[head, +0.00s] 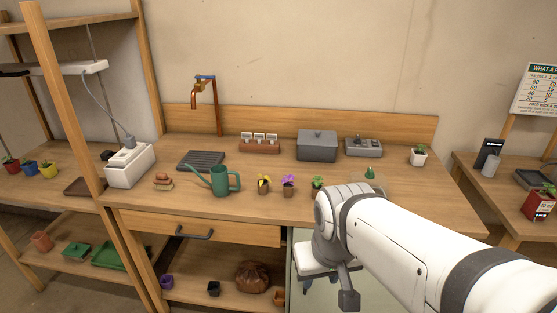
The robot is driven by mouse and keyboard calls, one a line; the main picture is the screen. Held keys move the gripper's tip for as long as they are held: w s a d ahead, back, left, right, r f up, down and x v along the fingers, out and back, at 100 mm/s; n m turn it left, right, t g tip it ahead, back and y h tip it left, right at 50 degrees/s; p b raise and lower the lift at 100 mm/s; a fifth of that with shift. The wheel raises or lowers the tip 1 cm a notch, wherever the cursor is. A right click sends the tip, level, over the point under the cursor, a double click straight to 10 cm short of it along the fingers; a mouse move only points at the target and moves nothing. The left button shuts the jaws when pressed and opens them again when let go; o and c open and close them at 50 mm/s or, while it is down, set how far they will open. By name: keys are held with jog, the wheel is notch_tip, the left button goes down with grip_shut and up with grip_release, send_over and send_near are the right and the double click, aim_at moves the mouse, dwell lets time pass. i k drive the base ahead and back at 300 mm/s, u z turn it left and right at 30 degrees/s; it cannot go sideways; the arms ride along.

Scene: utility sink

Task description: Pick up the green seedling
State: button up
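A small green seedling (317,182) stands on the wooden bench, to the right of the purple-flowered plant (289,184) and the yellow-flowered plant (264,183). It is close behind the upper end of my arm's wrist in the picture, and its pot is small and hard to make out. Another green plant in a white pot (418,155) stands at the right of the bench. My gripper (320,285) is low in front of the bench, below the seedling in the picture. Its fingers are small and partly hidden, so their opening is unclear.
A green watering can (221,181) stands left of the flowers. A grey lidded box (317,146), a seed-packet holder (259,144) and a grey device (363,147) line the back. A small green pointed thing (370,172) is just behind my arm. The bench front left is clear.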

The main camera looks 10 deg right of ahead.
aim_at(316, 186)
jog(key=z, duration=0.05)
jog(key=i, duration=1.1)
